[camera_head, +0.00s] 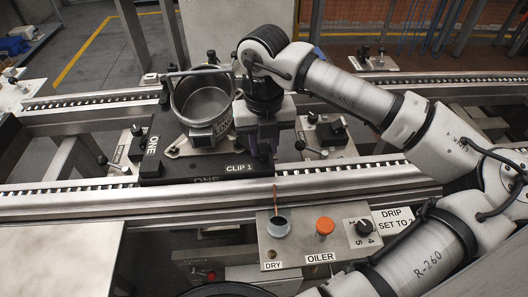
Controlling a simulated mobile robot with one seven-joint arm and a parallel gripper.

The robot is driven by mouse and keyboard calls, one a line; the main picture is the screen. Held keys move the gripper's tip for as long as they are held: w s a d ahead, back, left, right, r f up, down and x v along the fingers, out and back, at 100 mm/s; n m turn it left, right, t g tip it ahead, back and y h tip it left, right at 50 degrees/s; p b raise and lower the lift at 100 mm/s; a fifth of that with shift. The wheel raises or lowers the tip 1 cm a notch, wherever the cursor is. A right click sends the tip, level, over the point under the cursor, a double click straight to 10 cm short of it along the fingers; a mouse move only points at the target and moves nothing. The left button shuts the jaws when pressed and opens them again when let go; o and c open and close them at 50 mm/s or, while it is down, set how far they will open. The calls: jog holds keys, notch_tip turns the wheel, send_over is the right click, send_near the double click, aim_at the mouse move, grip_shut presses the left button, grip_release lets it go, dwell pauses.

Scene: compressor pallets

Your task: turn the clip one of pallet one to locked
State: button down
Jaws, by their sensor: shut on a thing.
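Pallet one (152,172) is a dark plate marked ONE on the conveyor, with a metal pot-like housing (205,103) standing on it. A CLIP 1 label (238,168) is on its front right part. My gripper (263,156) points down at the pallet's right edge, just right of this label. It is shut on clip one, which is mostly hidden behind the fingers, so its angle cannot be read. White lettering starting with LO (224,127) shows beside the gripper, partly covered.
A front panel (300,240) carries a DRY cup (278,227), an orange OILER knob (325,226) and a black dial (364,228). Small fixtures with knobs (325,135) flank the pallet. Conveyor rails (340,182) run across, and my arm covers the right side.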

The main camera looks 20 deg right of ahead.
jog(key=shift+w+n+b, duration=0.1)
jog(key=shift+n+b, duration=0.4)
jog(key=shift+n, duration=0.1)
jog(key=shift+r, duration=0.1)
jog(key=c, duration=1.1)
grip_release()
notch_tip(320, 180, up, 14)
jog(key=shift+f+b, duration=0.1)
jog(key=shift+b, duration=0.3)
